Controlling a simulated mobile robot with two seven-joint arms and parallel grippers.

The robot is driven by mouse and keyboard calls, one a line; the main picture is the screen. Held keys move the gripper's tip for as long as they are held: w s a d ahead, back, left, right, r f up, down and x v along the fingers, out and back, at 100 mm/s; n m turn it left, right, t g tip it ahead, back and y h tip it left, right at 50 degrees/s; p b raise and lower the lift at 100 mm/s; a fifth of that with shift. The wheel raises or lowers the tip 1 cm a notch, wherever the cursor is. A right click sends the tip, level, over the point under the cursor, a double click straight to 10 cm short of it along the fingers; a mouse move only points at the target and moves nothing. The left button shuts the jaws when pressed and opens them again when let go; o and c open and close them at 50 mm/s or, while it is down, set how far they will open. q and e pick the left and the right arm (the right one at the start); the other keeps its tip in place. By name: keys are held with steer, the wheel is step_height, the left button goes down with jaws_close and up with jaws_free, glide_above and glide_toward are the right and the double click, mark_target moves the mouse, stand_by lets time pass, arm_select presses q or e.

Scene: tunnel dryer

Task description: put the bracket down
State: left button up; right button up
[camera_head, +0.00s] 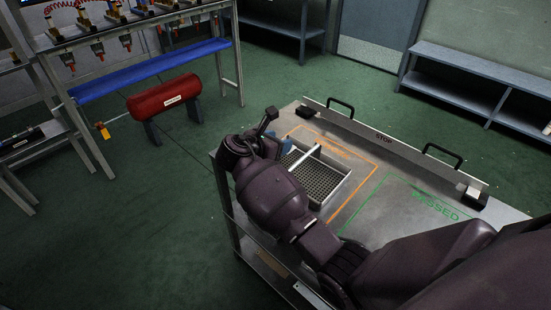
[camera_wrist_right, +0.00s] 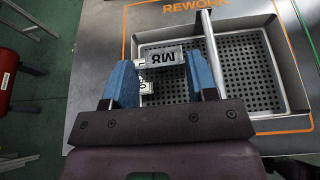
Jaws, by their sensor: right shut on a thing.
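The bracket (camera_wrist_right: 168,58) is a grey metal piece with "M8" on it, upside down in the right wrist view. My right gripper (camera_wrist_right: 159,63) has its blue fingers on either side of it and is shut on it. In the head view, the right gripper (camera_head: 281,147) is mostly hidden behind its own arm, at the left end of the perforated tray (camera_head: 320,181). In the wrist view the bracket is over the left part of this tray (camera_wrist_right: 304,98); its height above the tray is unclear. My left gripper is not in view.
A metal bar (camera_head: 304,158) crosses the tray, close right of the gripper. A small white label (camera_wrist_right: 147,87) shows below the bracket. An orange outline marked REWORK surrounds the tray; a green outline marked PASSED (camera_head: 436,205) encloses bare table. A STOP rail (camera_head: 385,139) runs behind.

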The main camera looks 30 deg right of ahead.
step_height(320, 180, down, 6)
steer(key=shift+b, duration=1)
steer(key=shift+r, duration=0.2)
steer(key=shift+f, duration=0.15)
steer(key=o, duration=1)
steer(key=shift+c, duration=0.2)
